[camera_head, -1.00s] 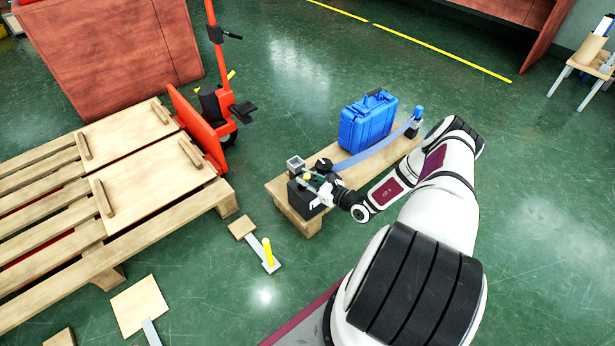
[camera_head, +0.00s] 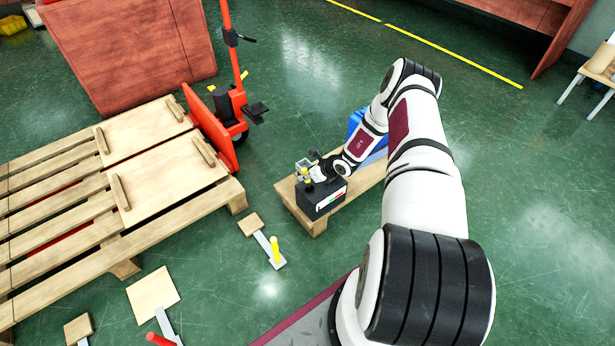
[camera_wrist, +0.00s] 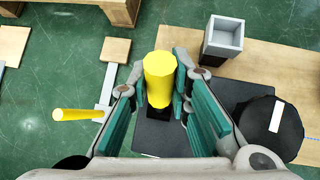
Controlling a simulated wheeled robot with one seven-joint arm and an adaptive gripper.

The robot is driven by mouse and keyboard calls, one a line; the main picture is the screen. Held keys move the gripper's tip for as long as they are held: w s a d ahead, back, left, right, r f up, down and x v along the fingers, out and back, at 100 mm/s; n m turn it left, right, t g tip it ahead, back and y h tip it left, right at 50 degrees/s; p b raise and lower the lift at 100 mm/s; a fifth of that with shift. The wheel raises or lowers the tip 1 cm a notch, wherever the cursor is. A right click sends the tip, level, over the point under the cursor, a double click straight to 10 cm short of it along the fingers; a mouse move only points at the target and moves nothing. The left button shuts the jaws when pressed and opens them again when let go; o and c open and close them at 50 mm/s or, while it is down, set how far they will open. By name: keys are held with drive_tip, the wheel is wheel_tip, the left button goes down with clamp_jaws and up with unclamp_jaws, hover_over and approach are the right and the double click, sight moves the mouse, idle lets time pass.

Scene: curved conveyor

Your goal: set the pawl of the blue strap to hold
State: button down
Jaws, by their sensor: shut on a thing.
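A black ratchet box (camera_head: 322,206) with a red, green and white label stands at the near end of a wooden bench. In the wrist view a yellow knob (camera_wrist: 160,78) rises from the dark box top (camera_wrist: 160,139). My gripper (camera_wrist: 160,70) is shut on this knob, with a teal pad on each side; it also shows over the box in the head view (camera_head: 317,174). A round black drum (camera_wrist: 262,122) with a white mark sits to the right. The blue strap is mostly hidden behind my arm. The pawl's setting cannot be told.
A grey square cup (camera_wrist: 222,42) stands close beyond the knob. A blue case (camera_head: 356,121) on the bench (camera_head: 366,178) is mostly behind my arm. A wooden pallet (camera_head: 120,231) and red pallet truck (camera_head: 236,110) are left. A yellow-handled piece (camera_head: 275,250) lies on the floor.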

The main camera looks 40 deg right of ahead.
drive_tip(key=shift+f, duration=0.15)
idle(0.4)
drive_tip(key=c, duration=1.4)
unclamp_jaws()
drive_tip(key=shift+c, duration=0.2)
drive_tip(key=v, duration=1.2)
drive_tip(key=shift+w, duration=0.2)
